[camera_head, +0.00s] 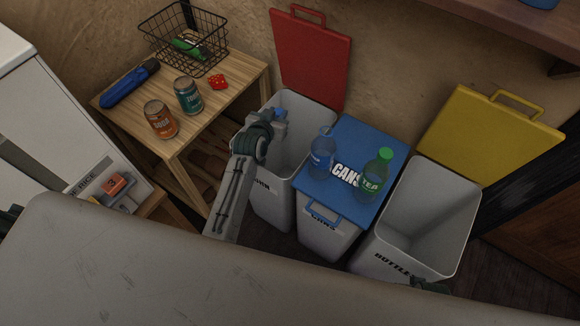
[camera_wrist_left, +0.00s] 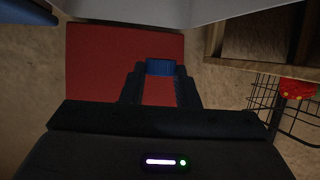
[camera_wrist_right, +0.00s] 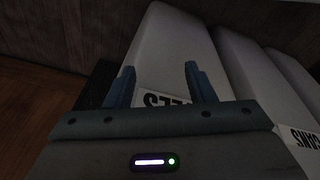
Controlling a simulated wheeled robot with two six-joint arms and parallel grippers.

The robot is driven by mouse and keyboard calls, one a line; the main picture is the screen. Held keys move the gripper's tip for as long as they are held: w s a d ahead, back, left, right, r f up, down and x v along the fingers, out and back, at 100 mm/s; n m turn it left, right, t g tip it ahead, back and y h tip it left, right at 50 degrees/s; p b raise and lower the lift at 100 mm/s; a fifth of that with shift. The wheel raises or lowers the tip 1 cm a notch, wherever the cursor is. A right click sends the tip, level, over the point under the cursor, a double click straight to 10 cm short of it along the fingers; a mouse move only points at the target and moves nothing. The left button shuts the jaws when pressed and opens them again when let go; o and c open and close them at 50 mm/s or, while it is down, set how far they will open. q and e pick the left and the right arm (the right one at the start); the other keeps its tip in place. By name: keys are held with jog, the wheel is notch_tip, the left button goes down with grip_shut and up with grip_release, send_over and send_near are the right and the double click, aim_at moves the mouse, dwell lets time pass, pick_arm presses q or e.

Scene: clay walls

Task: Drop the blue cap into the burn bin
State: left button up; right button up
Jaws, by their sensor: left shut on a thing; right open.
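The blue cap (camera_wrist_left: 160,67) is between the fingers of my left gripper (camera_wrist_left: 160,88), seen against the red lid. In the head view my left gripper (camera_head: 277,128) is over the open mouth of the burn bin (camera_head: 302,108), with a bit of blue at its tip. The bin's red lid (camera_head: 312,55) stands open behind it. The bin's front label is partly hidden by my left arm. My right gripper (camera_wrist_right: 158,78) is open and empty, close to the front of the bottles bin (camera_wrist_right: 170,50). Only a little of it shows in the head view (camera_head: 430,286).
The cans bin has a shut blue lid (camera_head: 345,207) bearing a blue bottle (camera_head: 322,155) and a green bottle (camera_head: 376,172). The bottles bin (camera_head: 447,215) is open, its yellow lid (camera_head: 492,135) raised. A wooden table (camera_head: 215,120) at left holds cans and a wire basket (camera_head: 187,38).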

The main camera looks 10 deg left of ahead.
pick_arm(q)
jog(key=shift+f+b, duration=0.6)
jog(key=shift+f, duration=0.05)
pick_arm(e)
jog(key=shift+w+a+r, duration=0.1)
jog(key=shift+w+r, duration=0.15)
jog(key=shift+r, duration=1)
jog(key=shift+w+a+r, duration=0.1)
jog(key=shift+w+r, duration=0.1)
jog(key=shift+r, duration=1)
pick_arm(q)
jog(key=o, duration=1)
jog(key=shift+s, duration=0.1)
jog(key=d+v, duration=0.1)
jog(key=v, duration=0.9)
jog(key=shift+s+a+p, duration=0.3)
jog(key=shift+a, duration=0.25)
pick_arm(e)
jog(key=shift+s+f, duration=0.15)
jog(key=shift+f, duration=0.85)
pick_arm(q)
jog(key=shift+r, duration=0.1)
